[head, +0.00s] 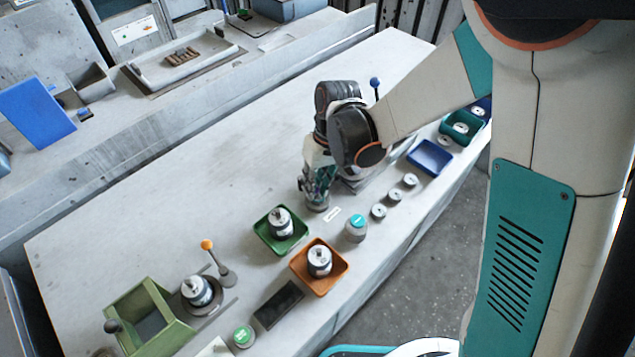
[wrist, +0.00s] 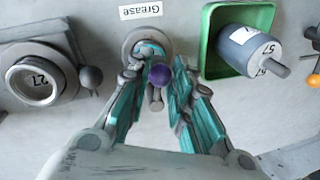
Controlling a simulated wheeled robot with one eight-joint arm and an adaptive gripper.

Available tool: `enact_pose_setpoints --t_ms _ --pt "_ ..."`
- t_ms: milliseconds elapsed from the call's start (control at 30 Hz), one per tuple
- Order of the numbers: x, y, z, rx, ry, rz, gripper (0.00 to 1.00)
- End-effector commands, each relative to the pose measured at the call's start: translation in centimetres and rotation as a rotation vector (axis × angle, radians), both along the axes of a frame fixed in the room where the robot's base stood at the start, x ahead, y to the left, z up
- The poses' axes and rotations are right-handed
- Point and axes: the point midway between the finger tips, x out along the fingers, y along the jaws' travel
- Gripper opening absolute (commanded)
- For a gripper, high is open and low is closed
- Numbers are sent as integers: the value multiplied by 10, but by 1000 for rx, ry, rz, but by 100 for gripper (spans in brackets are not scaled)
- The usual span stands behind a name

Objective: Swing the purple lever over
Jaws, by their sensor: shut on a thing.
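The purple lever shows in the wrist view as a purple ball knob (wrist: 160,75) on a short stem, over a round grey base (wrist: 147,42) with a teal part inside. My gripper (wrist: 158,84) has its teal-padded fingers on both sides of the lever, shut on it just below the knob. In the head view my gripper (head: 318,183) points down at the table, over the round base (head: 317,206); the purple knob is hidden there by the fingers. I cannot tell the lever's exact tilt.
A "Grease" label (wrist: 141,11) lies beside the base. A green tray (head: 262,236) with a motor and an orange tray (head: 330,285) with another stand close by. An orange-knobbed lever (head: 207,245) and a blue-knobbed lever (head: 375,82) stand apart.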

Motion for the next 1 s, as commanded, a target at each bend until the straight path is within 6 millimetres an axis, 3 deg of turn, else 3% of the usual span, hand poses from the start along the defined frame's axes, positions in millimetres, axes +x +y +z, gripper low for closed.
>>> enact_pose_setpoints --t_ms 567,1000 --pt "-15 27 -1 3 0 -517 0" --pt "-15 50 0 3 -2 -934 0"
